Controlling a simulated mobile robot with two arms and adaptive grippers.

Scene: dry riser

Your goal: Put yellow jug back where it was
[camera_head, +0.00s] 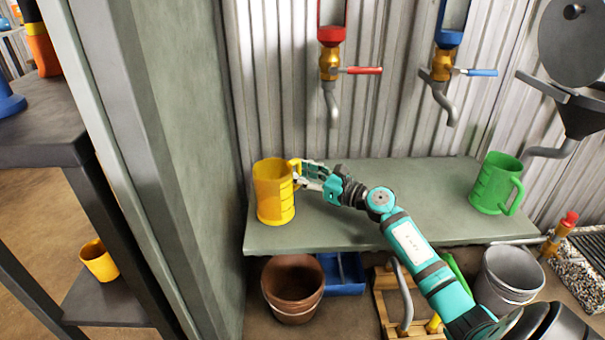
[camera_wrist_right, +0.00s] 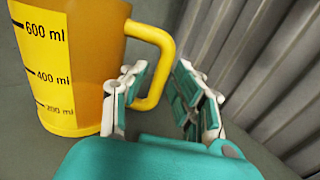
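The yellow jug (camera_head: 271,196) stands upright at the left end of the grey-green shelf (camera_head: 385,218), near the green wall panel. Its handle points right, toward my right gripper (camera_head: 311,180). In the right wrist view, the yellow jug (camera_wrist_right: 85,65) shows a scale with 200, 400 and 600 ml marks. The fingers of my right gripper (camera_wrist_right: 157,88) are apart, with the yellow handle between them. The left finger lies by the handle's opening, and the right finger stands clear of the handle. My left gripper is not in view.
A green jug (camera_head: 496,184) stands at the shelf's right end. Red-handled (camera_head: 358,70) and blue-handled (camera_head: 480,72) taps hang above. The shelf's middle is free of objects besides my arm.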

